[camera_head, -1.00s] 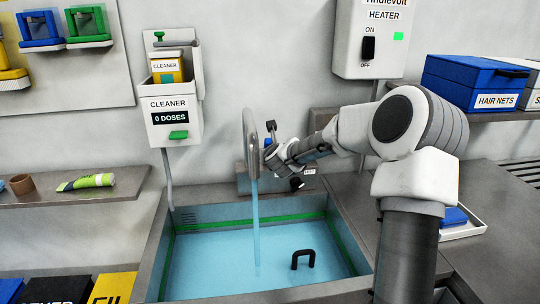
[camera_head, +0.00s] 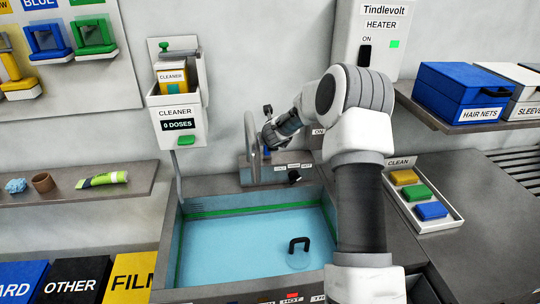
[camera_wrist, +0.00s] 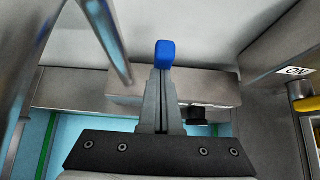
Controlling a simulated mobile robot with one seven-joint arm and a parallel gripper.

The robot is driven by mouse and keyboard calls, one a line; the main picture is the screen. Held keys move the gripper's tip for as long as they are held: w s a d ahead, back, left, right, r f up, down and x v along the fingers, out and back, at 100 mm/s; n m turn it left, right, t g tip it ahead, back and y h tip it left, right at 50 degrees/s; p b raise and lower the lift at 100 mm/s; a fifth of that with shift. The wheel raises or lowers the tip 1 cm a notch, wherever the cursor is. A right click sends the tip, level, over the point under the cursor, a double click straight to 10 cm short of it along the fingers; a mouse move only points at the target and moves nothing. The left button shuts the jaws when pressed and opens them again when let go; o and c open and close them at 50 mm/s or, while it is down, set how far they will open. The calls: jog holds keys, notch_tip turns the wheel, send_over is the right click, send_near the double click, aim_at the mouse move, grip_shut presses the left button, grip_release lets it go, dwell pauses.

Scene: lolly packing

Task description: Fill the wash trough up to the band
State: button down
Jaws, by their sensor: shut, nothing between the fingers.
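The wash trough (camera_head: 172,240) holds blue water (camera_head: 245,240), whose surface lies at about the lower edge of the green band (camera_head: 250,210) on the inner wall. No stream shows below the curved metal spout (camera_head: 250,140). My gripper (camera_head: 268,136) is behind and right of the spout, above the tap block (camera_head: 255,172). In the wrist view my gripper (camera_wrist: 163,80) is shut and empty, with a blue tip or knob (camera_wrist: 165,53) at its end; I cannot tell which. A black knob (camera_head: 294,176) is on the tap block's front.
A black handle (camera_head: 299,244) stands in the water. The cleaner dispenser (camera_head: 175,125) reads 0 DOSES. The heater (camera_head: 375,35) hangs on the wall with a green light. A tray (camera_head: 440,226) with coloured blocks is at right. My arm covers the trough's right side.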

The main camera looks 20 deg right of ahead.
jog(key=shift+w+d+r+p, duration=0.15)
jog(key=shift+w+r+p, duration=0.25)
jog(key=shift+p, duration=0.4)
jog(key=shift+f, duration=0.1)
dwell(0.3)
